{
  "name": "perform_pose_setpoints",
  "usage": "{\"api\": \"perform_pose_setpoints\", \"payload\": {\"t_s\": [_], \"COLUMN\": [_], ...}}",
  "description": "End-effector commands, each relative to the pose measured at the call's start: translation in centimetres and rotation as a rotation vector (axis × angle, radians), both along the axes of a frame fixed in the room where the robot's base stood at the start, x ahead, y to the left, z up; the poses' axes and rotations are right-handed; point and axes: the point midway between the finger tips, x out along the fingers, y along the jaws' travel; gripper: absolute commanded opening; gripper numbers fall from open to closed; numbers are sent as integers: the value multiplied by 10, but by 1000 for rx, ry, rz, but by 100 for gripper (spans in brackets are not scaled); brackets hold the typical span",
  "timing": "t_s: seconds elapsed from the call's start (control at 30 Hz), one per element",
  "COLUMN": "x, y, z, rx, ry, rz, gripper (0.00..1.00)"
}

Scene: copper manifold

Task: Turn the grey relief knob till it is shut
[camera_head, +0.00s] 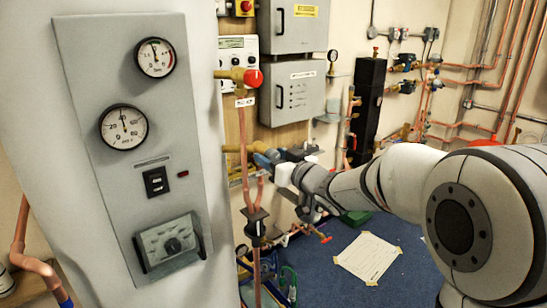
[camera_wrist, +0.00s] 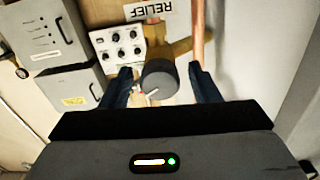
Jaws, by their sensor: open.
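The grey relief knob (camera_wrist: 160,78) shows in the wrist view as a dark round cap with a light pointer mark on its lower left rim. It sits on a brass valve body (camera_wrist: 180,48) beside a copper pipe. My gripper (camera_wrist: 160,72) is open, with one dark finger on each side of the knob and a visible gap on both sides. An upside-down RELIEF label (camera_wrist: 155,9) is above the knob in this view. In the head view my gripper (camera_head: 268,157) is at the lower brass fitting (camera_head: 235,148); the knob is hard to tell apart from the fingers there.
A red knob (camera_head: 253,78) on a brass valve is higher on the same copper pipe (camera_head: 243,130). A panel with gauges (camera_head: 130,130) stands close on the left. Grey boxes (camera_head: 292,92) hang on the wall behind. More copper pipework is at the right.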

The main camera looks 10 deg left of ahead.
Motion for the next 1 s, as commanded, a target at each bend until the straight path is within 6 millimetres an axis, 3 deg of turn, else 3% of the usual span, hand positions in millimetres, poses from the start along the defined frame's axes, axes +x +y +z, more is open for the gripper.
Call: {"api": "perform_pose_setpoints", "payload": {"t_s": [0.27, 0.8, 1.0], "x": [1, 1, 1], "y": [1, 1, 1], "z": [0, 0, -1], "rx": [0, 0, -9], "ry": [0, 0, -11], "rz": [-1, -1, -1], "gripper": [55, 11, 11]}}
